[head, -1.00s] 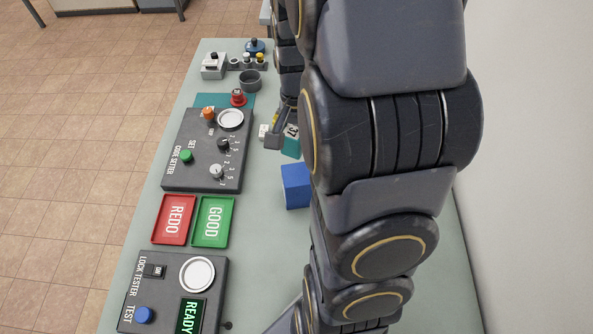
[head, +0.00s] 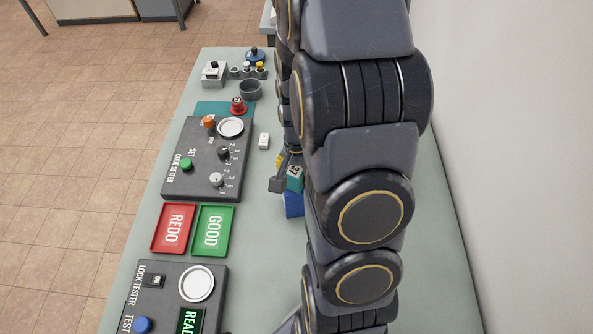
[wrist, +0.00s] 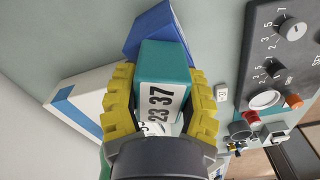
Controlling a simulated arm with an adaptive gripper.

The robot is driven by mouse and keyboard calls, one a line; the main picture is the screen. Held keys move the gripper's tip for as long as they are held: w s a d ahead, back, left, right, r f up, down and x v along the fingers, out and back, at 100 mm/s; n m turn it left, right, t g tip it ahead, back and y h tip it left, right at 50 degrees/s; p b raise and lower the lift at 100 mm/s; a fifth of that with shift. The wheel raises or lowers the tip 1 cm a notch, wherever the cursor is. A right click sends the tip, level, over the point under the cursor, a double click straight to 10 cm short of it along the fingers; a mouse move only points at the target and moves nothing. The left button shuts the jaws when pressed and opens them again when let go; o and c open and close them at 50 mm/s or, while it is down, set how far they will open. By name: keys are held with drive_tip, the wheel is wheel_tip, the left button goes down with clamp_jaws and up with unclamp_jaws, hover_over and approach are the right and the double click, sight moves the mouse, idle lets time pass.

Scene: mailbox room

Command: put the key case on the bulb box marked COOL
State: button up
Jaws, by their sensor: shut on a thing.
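The key case, taken to be the teal block with a white number label (wrist: 165,75), is between the yellow fingers of my gripper (wrist: 160,105). My gripper is shut on it. In the head view the teal case (head: 294,178) is in my gripper (head: 286,175), just beyond a blue box (head: 293,205) and overlapping it in the picture. The blue box also shows past the case in the wrist view (wrist: 152,28). A white box with a blue stripe (wrist: 90,95) lies left of my gripper in the wrist view; my arm hides it in the head view. I can read no COOL marking.
The code setter panel (head: 200,165) is left of my gripper, with a small white block (head: 264,141) beside it. Red REDO (head: 173,229) and green GOOD (head: 214,230) trays and the lock tester (head: 170,295) are nearer. Bare table lies between the trays and my arm.

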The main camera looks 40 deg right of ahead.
drive_tip(key=shift+f, duration=0.1)
drive_tip(key=o, duration=1.1)
drive_tip(key=shift+c, duration=0.2)
wheel_tip(320, 180, up, 12)
drive_tip(key=shift+f, duration=0.2)
drive_tip(key=shift+r, duration=0.25)
drive_tip(key=s+a+r+n, duration=0.3)
drive_tip(key=s+a+n, duration=0.3)
drive_tip(key=s+a, duration=0.1)
drive_tip(key=s+a+r+n+g, duration=0.1)
drive_tip(key=s+a+r+n, duration=0.2)
drive_tip(key=s+a+n, duration=0.3)
drive_tip(key=a+n, duration=0.1)
drive_tip(key=a, duration=0.2)
drive_tip(key=shift+s+a+n+g, duration=0.3)
drive_tip(key=shift+s+a, duration=0.05)
drive_tip(key=shift+s, duration=0.05)
drive_tip(key=shift+r, duration=0.1)
